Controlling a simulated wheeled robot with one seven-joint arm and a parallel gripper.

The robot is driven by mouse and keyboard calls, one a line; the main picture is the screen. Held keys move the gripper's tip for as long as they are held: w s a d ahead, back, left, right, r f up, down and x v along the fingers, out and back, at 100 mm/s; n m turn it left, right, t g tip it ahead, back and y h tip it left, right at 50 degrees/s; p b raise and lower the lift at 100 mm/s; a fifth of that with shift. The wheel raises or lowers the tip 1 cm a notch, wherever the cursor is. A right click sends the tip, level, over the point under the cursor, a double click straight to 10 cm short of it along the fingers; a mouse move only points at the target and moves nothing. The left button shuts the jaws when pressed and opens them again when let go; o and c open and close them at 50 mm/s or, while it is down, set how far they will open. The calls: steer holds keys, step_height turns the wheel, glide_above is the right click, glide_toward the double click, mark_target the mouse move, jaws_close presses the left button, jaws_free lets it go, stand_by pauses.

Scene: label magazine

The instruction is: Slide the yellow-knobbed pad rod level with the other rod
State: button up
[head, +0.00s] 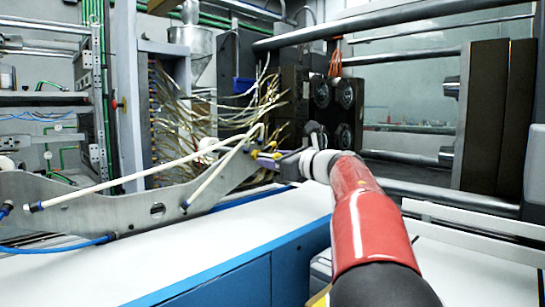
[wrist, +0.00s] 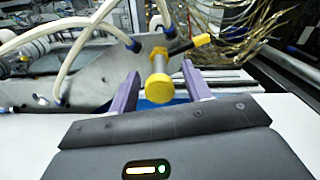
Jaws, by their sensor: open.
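The yellow knob (wrist: 159,88) of a pad rod faces the wrist camera, with a short shaft behind it leading to the grey metal plate (wrist: 90,80). My gripper (wrist: 162,88) has two purple fingers, one on each side of the knob. The fingers are apart, with gaps visible between them and the knob. A dark rod with yellow parts (wrist: 202,41) sticks out up and to the right behind the knob; I cannot tell whether it is the other pad rod. In the head view my gripper (head: 268,158) is small beside the right end of the plate (head: 120,205).
White hoses (head: 130,178) run along the plate and curve close to the knob in the wrist view. A bundle of pale cables (head: 200,110) hangs behind. A white-topped blue cabinet (head: 190,250) lies below. Thick metal bars (head: 420,192) cross at the right.

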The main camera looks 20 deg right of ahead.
steer(key=shift+w+a, duration=0.15)
steer(key=shift+w, duration=0.3)
steer(key=shift+c, duration=0.3)
jaws_close()
steer(key=shift+s+f+b, duration=0.1)
steer(key=shift+s+b, duration=0.35)
steer(key=shift+b, duration=0.1)
steer(key=shift+o, duration=0.3)
jaws_free()
